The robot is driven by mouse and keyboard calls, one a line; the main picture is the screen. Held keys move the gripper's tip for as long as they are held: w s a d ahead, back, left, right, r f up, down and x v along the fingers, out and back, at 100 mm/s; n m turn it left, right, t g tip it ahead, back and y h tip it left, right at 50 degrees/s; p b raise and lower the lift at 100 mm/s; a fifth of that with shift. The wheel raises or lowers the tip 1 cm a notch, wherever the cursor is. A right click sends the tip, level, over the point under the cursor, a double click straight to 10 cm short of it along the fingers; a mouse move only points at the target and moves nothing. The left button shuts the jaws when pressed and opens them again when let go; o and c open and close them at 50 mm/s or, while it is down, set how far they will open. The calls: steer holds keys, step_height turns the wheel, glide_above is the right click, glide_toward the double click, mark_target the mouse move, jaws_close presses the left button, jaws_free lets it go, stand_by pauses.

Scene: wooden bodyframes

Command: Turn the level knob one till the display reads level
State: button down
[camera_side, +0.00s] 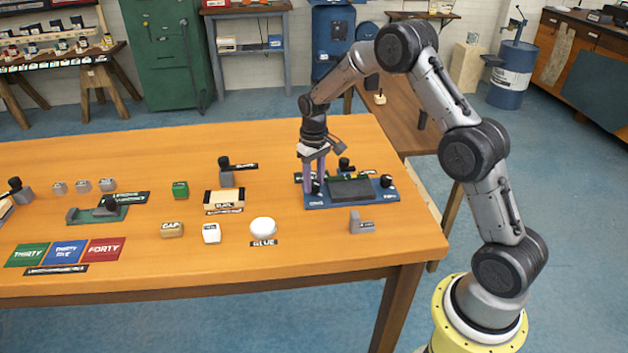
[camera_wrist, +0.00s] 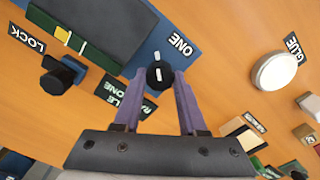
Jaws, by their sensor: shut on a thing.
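The black level knob one (camera_wrist: 159,77), with white marks on its top, sits at the corner of the blue base beside the label ONE in the wrist view. My gripper (camera_wrist: 162,86) reaches down with its purple fingers shut on this knob, one on each side. The dark block (camera_side: 352,189) on the base carries a strip (camera_wrist: 63,38) with yellow, white and green parts, probably the level display. Any reading on it is too small to tell.
A black knob (camera_wrist: 62,80) labelled LOCK stands close by. Another black knob (camera_side: 386,181) is on the base's right side. A small grey block (camera_side: 361,222) stands in front. The white glue disc (camera_side: 263,228) and several blocks lie to the left.

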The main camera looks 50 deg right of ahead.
mark_target(313, 183)
steer(key=shift+m, duration=0.6)
steer(key=shift+c, duration=2.3)
jaws_free()
step_height(313, 183, up, 14)
steer(key=shift+a, duration=0.1)
